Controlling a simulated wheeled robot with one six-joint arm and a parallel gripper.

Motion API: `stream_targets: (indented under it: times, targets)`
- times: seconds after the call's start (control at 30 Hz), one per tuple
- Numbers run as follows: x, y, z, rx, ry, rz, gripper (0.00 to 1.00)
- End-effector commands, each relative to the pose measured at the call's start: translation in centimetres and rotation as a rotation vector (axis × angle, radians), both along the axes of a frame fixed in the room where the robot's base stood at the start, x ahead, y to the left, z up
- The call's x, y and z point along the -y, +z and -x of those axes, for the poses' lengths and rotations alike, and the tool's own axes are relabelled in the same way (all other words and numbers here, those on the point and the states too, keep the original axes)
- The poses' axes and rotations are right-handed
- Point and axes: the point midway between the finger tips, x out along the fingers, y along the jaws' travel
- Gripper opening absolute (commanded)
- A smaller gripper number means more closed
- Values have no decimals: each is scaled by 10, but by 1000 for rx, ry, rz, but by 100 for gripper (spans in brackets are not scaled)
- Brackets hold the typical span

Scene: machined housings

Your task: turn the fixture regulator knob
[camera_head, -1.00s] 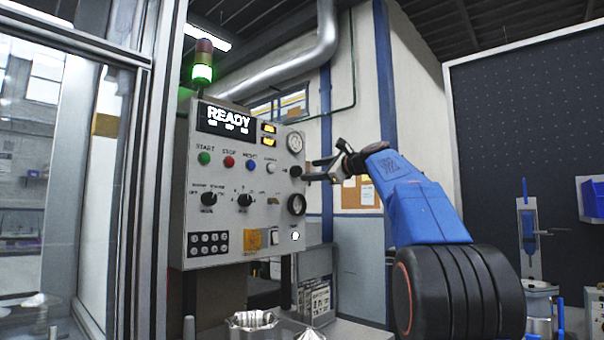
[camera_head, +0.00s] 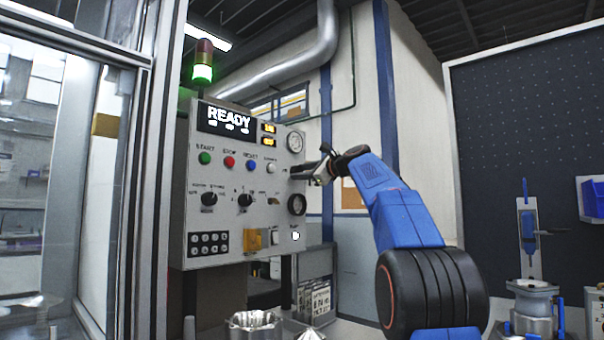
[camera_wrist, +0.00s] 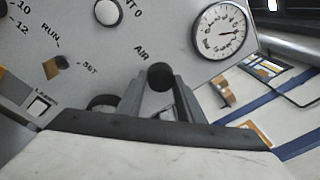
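The regulator knob is a small black round knob (camera_wrist: 159,77) below the AIR label and near the gauge on the control panel (camera_head: 218,222). In the wrist view it shows between the two tips of my gripper (camera_wrist: 159,84). In the head view my gripper (camera_head: 300,171) reaches the panel's right side from the right, and its fingers hide the knob there. The fingers lie on either side of the knob with little or no gap. I cannot tell whether they press on it.
A round pressure gauge (camera_head: 295,142) sits just above my gripper, and a black ring (camera_head: 297,205) below it. Buttons and two selector knobs fill the panel's left part. A glass door frame (camera_head: 160,120) stands at left. Machined housings (camera_head: 254,325) stand below the panel.

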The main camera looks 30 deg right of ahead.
Motion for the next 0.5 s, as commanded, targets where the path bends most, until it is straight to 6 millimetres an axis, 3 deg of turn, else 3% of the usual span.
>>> stream_targets:
  times: [0.5]
  targets:
    - [0, 0, 0, 42, 0, 117, 11]
